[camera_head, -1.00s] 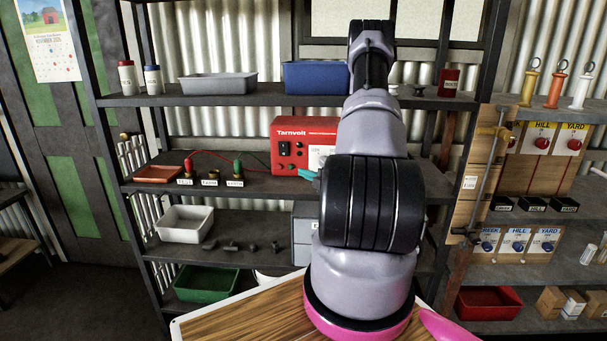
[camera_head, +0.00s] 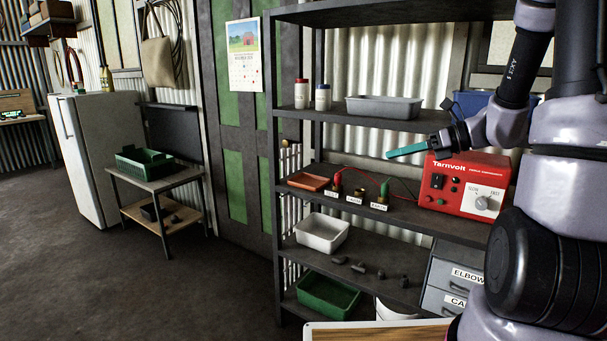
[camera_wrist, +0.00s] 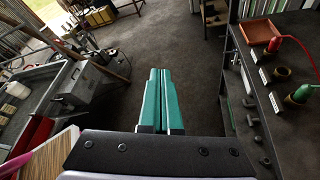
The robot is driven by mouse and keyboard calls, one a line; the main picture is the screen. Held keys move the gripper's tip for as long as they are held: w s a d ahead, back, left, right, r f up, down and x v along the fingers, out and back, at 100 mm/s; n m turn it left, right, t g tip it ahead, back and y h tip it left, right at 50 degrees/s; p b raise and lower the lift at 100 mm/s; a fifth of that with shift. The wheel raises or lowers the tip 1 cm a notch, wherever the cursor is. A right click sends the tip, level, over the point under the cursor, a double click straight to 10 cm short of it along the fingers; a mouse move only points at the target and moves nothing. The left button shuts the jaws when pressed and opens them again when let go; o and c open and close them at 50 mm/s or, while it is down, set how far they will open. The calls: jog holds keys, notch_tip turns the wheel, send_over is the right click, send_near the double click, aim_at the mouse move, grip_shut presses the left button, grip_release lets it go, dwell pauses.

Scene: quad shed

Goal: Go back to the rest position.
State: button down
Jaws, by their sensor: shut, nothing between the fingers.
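The floor shows beyond the fingertips. My arm stands at the right of the head view and hides part of the rack.
The metal shelf rack (camera_head: 358,116) holds a grey tray (camera_head: 384,108), an orange tray (camera_head: 308,181), labelled posts with red and green plugs, a white bin (camera_head: 322,232) and a green bin (camera_head: 328,296). A fridge (camera_head: 98,150) and small table (camera_head: 157,185) stand left. Open floor lies between.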

jog(key=s+d+r+n+t+h, duration=0.1)
jog(key=s+r+n+h, duration=0.4)
jog(key=s+n, duration=0.3)
jog(key=s+r+n+t+h, duration=0.1)
jog(key=s+r+n+h, duration=0.4)
jog(key=n, duration=0.9)
jog(key=s+r, duration=0.2)
jog(key=s, duration=0.1)
jog(key=shift+s+d+r+n+h, duration=0.15)
jog(key=shift+s+d+n+h, duration=0.15)
jog(key=shift+d+n, duration=0.1)
